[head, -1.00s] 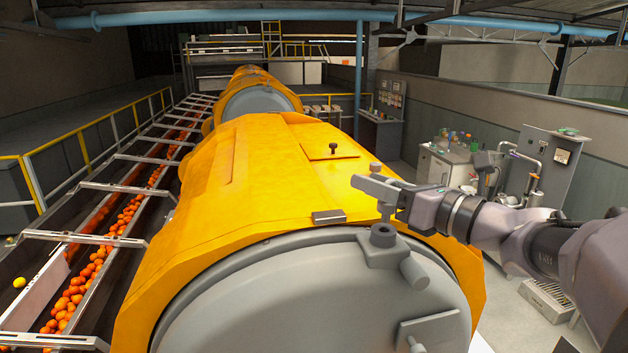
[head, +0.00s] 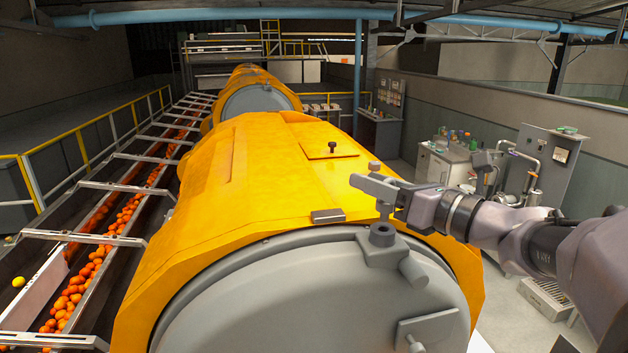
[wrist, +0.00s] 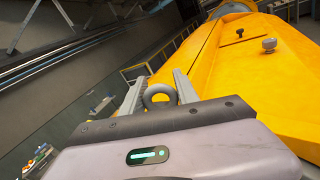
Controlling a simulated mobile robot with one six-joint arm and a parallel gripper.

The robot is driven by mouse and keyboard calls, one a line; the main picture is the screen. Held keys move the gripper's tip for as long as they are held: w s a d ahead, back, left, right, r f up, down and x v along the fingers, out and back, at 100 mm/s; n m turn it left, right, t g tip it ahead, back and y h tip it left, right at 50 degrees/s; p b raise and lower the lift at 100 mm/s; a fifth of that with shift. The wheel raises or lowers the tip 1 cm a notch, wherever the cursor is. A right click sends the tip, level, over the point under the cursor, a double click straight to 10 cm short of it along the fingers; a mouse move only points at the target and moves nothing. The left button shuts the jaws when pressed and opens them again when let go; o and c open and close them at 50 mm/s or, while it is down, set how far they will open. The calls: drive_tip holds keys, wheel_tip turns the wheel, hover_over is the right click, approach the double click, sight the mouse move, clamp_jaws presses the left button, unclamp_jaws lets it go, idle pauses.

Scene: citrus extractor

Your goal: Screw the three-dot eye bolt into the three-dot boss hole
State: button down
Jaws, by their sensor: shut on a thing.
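My gripper (head: 376,187) is shut on the eye bolt in the head view, above the front rim of the yellow machine. In the wrist view the bolt's grey ring (wrist: 160,96) stands between the two fingers of my gripper (wrist: 158,92). In the head view a thin shank points down beneath the fingers, toward the grey boss (head: 382,238) on the round grey end cover. The shank's tip is close over the boss or at its hole; I cannot tell if it has entered. Dot marks are too small to read.
The yellow hood (head: 265,180) has a dark knob (head: 333,148) on a plate and a grey block (head: 328,216) at its front edge. A grey knob (wrist: 269,44) shows in the wrist view. A conveyor of oranges (head: 75,300) runs along the left. Cabinets (head: 545,165) stand at right.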

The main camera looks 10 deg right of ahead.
drive_tip(key=shift+f+b, duration=1.2)
drive_tip(key=shift+f, duration=0.3)
drive_tip(key=c, duration=0.8)
unclamp_jaws()
drive_tip(key=shift+c, duration=0.2)
drive_tip(key=b+v, duration=0.4)
drive_tip(key=v, duration=1.3)
drive_tip(key=shift+s, duration=0.3)
